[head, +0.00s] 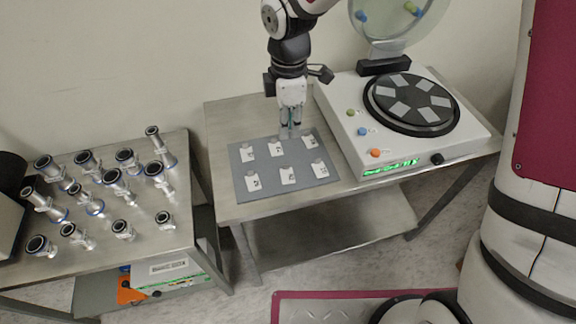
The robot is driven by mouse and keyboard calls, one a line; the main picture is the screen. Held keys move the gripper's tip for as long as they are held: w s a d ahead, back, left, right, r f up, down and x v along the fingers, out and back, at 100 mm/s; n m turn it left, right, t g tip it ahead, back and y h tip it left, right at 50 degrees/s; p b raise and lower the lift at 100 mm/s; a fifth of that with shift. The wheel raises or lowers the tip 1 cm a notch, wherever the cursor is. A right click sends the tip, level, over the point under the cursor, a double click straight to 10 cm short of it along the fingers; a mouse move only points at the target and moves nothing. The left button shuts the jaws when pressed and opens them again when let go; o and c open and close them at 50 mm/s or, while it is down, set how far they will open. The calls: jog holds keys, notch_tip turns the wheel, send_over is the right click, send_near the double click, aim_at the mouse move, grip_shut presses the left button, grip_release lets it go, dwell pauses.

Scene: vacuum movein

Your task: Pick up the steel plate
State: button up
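A flat grey board (268,170) lies on the steel table and bears several small white numbered labels in two rows. Small grey pieces seem to sit at the labels, but they are too small to make out clearly. I cannot tell which of them is the steel plate. My gripper (289,133) points down over the far edge of the board, close to the top middle label (277,148) and the top right label (308,142). Its fingertips are close together. A greyish patch shows at the tips, and I cannot tell whether it is a held plate or the fingers themselves.
Right of the board stands a white machine (350,150) with coloured buttons, a black disc (440,116) bearing several grey plates, and a raised clear lid (392,18). On the left, another table (140,245) holds several metal vacuum fittings (115,183). Bare tabletop (235,115) shows behind the board.

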send_near(288, 162)
jog(key=shift+s+f, duration=0.75)
jog(key=shift+s, duration=0.35)
jog(key=shift+s+f, duration=0.15)
jog(key=shift+f, duration=2.55)
grip_shut()
jog(key=shift+r, duration=0.15)
